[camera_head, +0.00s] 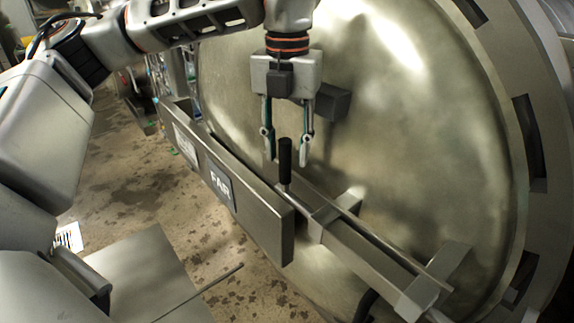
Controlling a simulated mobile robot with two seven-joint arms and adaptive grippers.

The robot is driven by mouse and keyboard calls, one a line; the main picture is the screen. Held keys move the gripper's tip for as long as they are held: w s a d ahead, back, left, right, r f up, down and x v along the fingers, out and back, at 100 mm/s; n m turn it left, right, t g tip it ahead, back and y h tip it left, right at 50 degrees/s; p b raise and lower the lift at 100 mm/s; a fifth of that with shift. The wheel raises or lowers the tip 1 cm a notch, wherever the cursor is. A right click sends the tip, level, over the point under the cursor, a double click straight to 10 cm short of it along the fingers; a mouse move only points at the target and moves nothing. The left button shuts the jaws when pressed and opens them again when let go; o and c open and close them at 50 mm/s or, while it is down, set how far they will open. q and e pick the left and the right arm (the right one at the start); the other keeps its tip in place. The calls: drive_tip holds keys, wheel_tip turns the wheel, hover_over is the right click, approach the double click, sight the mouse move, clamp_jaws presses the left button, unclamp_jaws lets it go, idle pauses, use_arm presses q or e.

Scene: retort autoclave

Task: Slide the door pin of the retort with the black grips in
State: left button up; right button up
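The retort's round metal door (420,130) fills the right side of the head view. A bar-like pin housing (355,250) runs slantwise across its lower part. A black grip (285,157) stands upright from the pin assembly at the upper left end of this housing. My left gripper (287,160) points down over the grip, with its two fingers apart on either side of it. I cannot tell whether a finger touches the grip. My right gripper is not in view.
A metal beam with a "FAR" label (221,185) runs in front of the door, left of the grip. A dark block (333,103) sits on the door just right of my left gripper. Stained floor (130,190) lies open at the left.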

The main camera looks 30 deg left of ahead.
use_arm(q)
wheel_tip(320, 180, up, 7)
drive_tip(key=shift+f, duration=0.2)
idle(0.6)
